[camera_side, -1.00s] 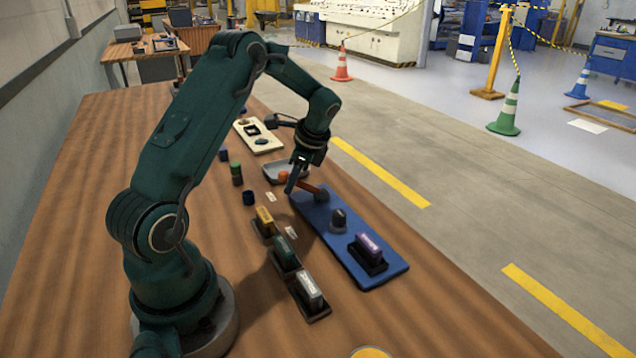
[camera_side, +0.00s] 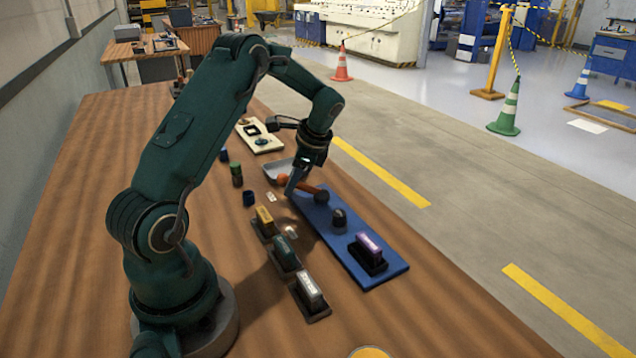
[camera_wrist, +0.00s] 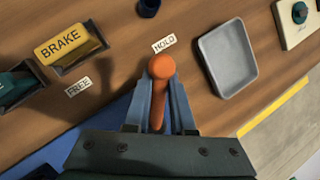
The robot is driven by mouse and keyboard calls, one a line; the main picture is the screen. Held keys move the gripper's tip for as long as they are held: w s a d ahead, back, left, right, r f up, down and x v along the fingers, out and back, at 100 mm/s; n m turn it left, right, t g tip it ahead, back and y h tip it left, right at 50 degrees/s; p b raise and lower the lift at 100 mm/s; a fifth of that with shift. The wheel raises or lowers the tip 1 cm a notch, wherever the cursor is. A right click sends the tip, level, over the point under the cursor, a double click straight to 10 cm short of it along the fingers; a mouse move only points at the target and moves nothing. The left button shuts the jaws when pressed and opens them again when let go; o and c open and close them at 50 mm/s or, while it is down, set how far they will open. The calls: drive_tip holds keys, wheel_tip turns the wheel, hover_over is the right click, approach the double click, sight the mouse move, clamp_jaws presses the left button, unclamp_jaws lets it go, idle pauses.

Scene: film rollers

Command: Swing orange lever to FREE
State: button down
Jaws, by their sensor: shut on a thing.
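The orange lever (camera_wrist: 160,78) has a round knob and lies between the two fingers of my gripper (camera_wrist: 160,98) in the wrist view. My gripper is shut on it. In the side view the lever (camera_side: 301,187) reaches from a dark pivot on the blue board (camera_side: 384,278), with my gripper (camera_side: 291,187) at its knob end. The HOLD label (camera_wrist: 164,43) lies just beyond the knob. The FREE label (camera_wrist: 78,87) lies to the left in the wrist view, apart from the lever. My fingers and palm hide part of the lever's shaft.
The yellow BRAKE block (camera_wrist: 70,45) sits in a dark holder near FREE. Green (camera_side: 285,250) and white (camera_side: 309,286) blocks stand nearer my base. A grey tray (camera_wrist: 228,60) lies right of the lever.

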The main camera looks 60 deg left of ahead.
sight(304, 218)
drive_tip(key=n, duration=0.1)
drive_tip(key=s+d+n+g, duration=0.1)
drive_tip(key=shift+r+n+h, duration=0.1)
drive_tip(key=shift+n+h, duration=0.2)
drive_tip(key=d+n+g+h, duration=0.1)
drive_tip(key=d+n, duration=0.1)
drive_tip(key=n, duration=0.1)
drive_tip(key=shift+d+n, duration=0.1)
drive_tip(key=shift+n, duration=0.2)
drive_tip(key=shift+w+d+n+g+h, duration=0.15)
drive_tip(key=shift+d+n+h, duration=0.55)
drive_tip(key=shift+n, duration=0.55)
drive_tip(key=shift+w+d+n+g+h, duration=0.15)
drive_tip(key=shift+d+n+h, duration=0.35)
drive_tip(key=shift+d+n, duration=0.55)
drive_tip(key=shift+a, duration=0.2)
drive_tip(key=c, duration=0.8)
unclamp_jaws()
drive_tip(key=shift+o, duration=0.2)
drive_tip(key=shift+v, duration=2)
drive_tip(key=shift+w+r, duration=0.2)
drive_tip(key=shift+r, duration=0.3)
